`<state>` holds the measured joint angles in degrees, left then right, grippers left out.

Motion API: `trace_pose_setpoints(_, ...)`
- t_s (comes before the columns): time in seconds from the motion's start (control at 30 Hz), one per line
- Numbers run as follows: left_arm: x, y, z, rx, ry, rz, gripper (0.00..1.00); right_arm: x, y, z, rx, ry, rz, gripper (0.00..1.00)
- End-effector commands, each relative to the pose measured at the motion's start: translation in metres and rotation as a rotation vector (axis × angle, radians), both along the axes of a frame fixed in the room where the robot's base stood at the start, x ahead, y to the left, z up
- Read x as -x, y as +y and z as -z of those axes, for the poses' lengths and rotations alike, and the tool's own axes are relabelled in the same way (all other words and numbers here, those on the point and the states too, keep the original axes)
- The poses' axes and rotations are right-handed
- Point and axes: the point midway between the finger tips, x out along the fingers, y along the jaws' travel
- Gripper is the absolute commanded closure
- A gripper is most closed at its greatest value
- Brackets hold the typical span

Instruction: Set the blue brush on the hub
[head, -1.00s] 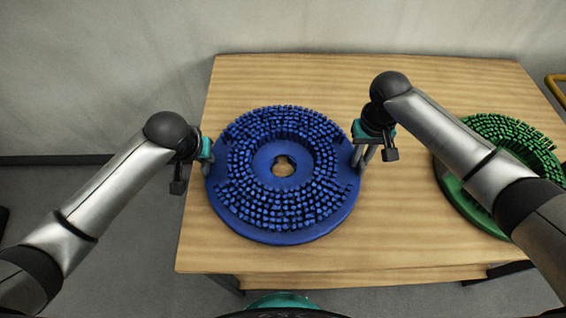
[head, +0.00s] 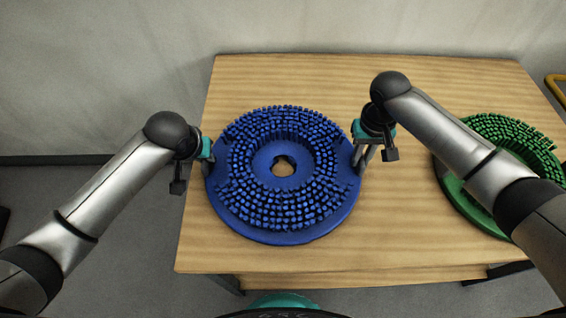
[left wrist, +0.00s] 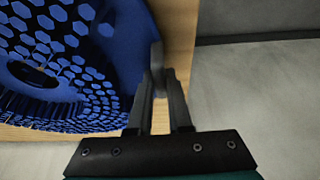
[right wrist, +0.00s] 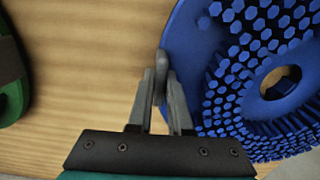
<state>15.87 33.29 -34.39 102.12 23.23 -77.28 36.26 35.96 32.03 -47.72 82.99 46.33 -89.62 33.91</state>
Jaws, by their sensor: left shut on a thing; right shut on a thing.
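The blue brush (head: 290,236) is a round disc with bristles facing up and a hole in its middle, over the left part of the table. My left gripper (head: 209,160) is shut on its left rim; the left wrist view shows the fingers (left wrist: 157,75) at the brush edge (left wrist: 135,30). My right gripper (head: 362,160) is shut on its right rim; the right wrist view shows the fingers (right wrist: 160,75) at the brush edge (right wrist: 178,55). I cannot tell whether the brush touches the table. No hub is visible.
The wooden table (head: 400,230) carries a green brush (head: 470,205) at the right, partly hidden by my right arm. Bare wood lies between the two brushes and along the back. A wall (head: 350,25) stands behind. A yellow bar (head: 556,88) shows at the far right.

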Motion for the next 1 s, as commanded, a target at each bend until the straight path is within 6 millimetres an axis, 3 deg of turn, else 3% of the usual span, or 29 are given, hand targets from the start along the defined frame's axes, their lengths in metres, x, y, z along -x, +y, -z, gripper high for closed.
trace_pose_setpoints(0.57,-0.002,0.0,-0.006,0.001,-0.005,-0.001,1.0,-0.002,0.0,-0.006,-0.002,-0.005,0.001,1.0)
trace_pose_setpoints(1.0,-0.001,0.0,-0.032,0.0,-0.005,-0.001,1.0,-0.002,0.0,-0.033,-0.002,-0.005,0.001,1.0)
